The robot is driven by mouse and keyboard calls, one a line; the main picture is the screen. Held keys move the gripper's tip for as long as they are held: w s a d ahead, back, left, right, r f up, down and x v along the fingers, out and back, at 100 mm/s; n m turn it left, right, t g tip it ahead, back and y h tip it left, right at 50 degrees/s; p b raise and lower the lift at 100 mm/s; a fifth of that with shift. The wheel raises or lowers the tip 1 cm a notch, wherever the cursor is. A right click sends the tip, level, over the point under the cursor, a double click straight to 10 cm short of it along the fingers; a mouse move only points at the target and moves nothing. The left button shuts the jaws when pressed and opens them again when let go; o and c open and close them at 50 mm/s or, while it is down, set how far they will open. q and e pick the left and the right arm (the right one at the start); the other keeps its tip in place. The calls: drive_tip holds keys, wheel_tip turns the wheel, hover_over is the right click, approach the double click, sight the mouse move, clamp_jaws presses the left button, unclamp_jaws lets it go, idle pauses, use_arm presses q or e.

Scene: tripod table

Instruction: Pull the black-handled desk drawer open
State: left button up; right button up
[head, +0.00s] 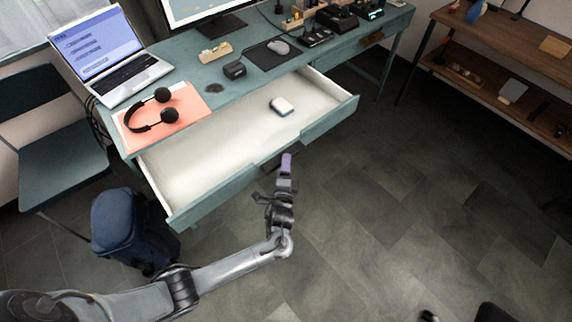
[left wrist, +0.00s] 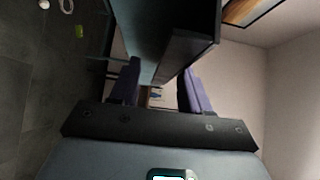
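The desk drawer (head: 220,150) is pulled far out of the teal desk (head: 232,55), and its pale inside shows in the head view. A small white-topped object (head: 282,106) lies in it. The black handle (head: 271,163) on the drawer front shows only in part. My left gripper (head: 287,163) is just in front of the drawer front, close to the handle. In the left wrist view its purple fingers (left wrist: 160,88) stand apart, with the drawer's dark panel (left wrist: 185,55) just beyond them. I cannot tell whether they touch the handle. My right gripper is not clearly seen.
A laptop (head: 110,60), headphones (head: 150,112) on an orange folder, and a mouse (head: 278,47) are on the desk. A blue backpack (head: 130,225) stands on the floor below the drawer's left end. A wooden shelf (head: 505,60) is at right. The floor (head: 400,200) between is clear.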

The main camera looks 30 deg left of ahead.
use_arm(q)
drive_tip(key=shift+s+r, duration=0.1)
drive_tip(key=shift+r, duration=0.05)
drive_tip(key=p+v, duration=0.3)
drive_tip(key=v, duration=0.7)
drive_tip(key=shift+s+d, duration=0.15)
drive_tip(key=shift+s, duration=0.2)
